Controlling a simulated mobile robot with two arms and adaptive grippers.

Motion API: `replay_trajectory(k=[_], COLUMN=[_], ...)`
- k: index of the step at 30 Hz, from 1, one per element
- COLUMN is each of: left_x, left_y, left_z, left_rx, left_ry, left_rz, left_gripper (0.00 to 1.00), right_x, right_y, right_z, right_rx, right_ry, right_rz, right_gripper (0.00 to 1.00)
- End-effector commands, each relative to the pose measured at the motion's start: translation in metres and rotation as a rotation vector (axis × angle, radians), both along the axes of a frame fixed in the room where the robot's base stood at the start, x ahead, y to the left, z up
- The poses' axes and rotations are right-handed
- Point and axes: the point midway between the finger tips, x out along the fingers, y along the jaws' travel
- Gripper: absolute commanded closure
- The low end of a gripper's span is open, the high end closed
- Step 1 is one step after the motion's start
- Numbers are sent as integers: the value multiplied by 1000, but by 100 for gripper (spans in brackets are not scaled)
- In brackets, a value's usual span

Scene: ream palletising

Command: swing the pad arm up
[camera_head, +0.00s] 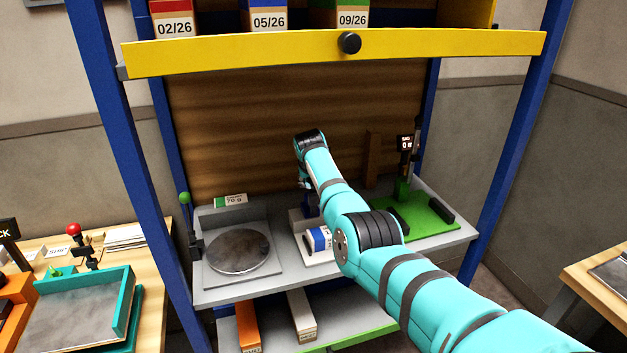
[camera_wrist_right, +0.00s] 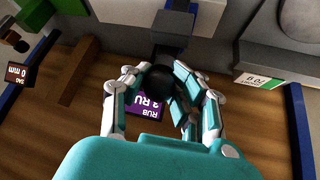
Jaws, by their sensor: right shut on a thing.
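My right gripper (camera_head: 305,186) is over the middle of the grey shelf, in front of the brown back board. In the right wrist view the gripper (camera_wrist_right: 160,74) has its fingers closed around a round black knob (camera_wrist_right: 158,88). The knob sits at the end of a dark arm (camera_wrist_right: 170,30), which I take for the pad arm. Beside the knob a purple display (camera_wrist_right: 148,112) reads "RUB", partly covered by a finger. In the head view the rub tester base (camera_head: 318,240), white with a blue band, is partly hidden by my arm. My left gripper is not in view.
A round grey plate (camera_head: 238,251) stands left of the tester. A green-based gauge (camera_head: 430,218) with a small display stands to its right. A yellow rail (camera_head: 350,50) with a black knob crosses above. Blue posts flank the shelf.

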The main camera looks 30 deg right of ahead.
Motion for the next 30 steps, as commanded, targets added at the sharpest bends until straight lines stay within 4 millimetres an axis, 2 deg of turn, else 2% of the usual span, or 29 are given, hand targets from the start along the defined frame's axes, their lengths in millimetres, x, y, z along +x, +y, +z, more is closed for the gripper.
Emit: replay_trajectory(k=[1,3,4,10,20,30], left_x=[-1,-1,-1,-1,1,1], left_y=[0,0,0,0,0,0], left_z=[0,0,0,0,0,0], left_rx=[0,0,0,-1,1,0], left_ry=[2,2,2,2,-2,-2], left_rz=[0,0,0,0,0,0], left_gripper=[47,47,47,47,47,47], right_x=[4,4,4,3,1,-12], right_y=[-2,-2,-2,-1,0,9], right_z=[10,10,10,6,4,23], right_rx=[-13,-13,-13,-8,-5,-3], right_ry=[-19,-19,-19,-12,-8,-9], right_rz=[4,4,4,3,3,2], right_gripper=[100,100,74,48,47,47])
